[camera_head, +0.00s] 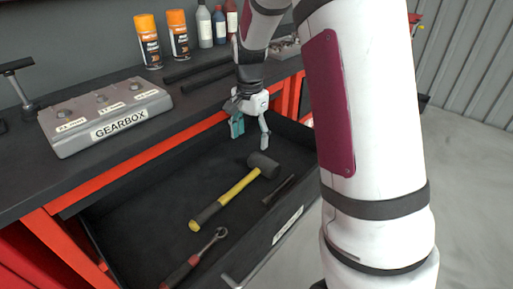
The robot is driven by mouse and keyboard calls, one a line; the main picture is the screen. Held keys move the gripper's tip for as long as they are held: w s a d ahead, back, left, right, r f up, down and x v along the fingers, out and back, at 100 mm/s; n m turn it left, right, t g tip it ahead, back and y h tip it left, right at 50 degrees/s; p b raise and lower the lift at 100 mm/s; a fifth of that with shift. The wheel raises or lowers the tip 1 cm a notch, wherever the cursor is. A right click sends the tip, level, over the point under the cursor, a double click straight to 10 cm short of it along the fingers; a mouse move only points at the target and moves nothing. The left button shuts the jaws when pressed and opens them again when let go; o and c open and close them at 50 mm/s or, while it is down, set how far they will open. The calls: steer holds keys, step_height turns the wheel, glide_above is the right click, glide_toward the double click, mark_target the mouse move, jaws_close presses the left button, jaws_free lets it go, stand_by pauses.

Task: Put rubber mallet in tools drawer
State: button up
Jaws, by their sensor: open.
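The rubber mallet (236,190) has a black head and a yellow handle with a dark grip. It lies inside the open black drawer (130,220), with its head toward the upper right. My gripper (250,138) is open and empty. It is above the drawer's back part, just behind and above the mallet head, and looks apart from it. The drawer's front carries a white label that I cannot read from here. My arm hides the drawer's right end.
A red-handled ratchet (196,258) and a dark slim tool (279,190) also lie in the drawer. The dark workbench top (30,175) above holds a grey GEARBOX unit (105,115), orange spray cans (149,42) and bottles (204,27). Grey floor is clear at right.

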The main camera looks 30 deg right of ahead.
steer(key=s+a+r+n, duration=0.35)
steer(key=s+r, duration=0.25)
steer(key=s, duration=0.2)
steer(key=s+a+r+n, duration=0.35)
steer(key=s+r, duration=0.25)
steer(key=s, duration=0.2)
steer(key=s+a+n, duration=0.3)
steer(key=s+n, duration=0.3)
steer(key=s, duration=1.3)
steer(key=shift+s+a+f+n+t, duration=0.15)
steer(key=shift+s+n+t, duration=0.15)
steer(key=shift+s, duration=0.1)
step_height(320, 180, up, 22)
steer(key=t+p, duration=0.3)
steer(key=p, duration=1.7)
steer(key=shift+r+t+p, duration=0.2)
steer(key=shift+t+p, duration=0.1)
steer(key=shift+w+a, duration=0.1)
steer(key=shift+c, duration=0.2)
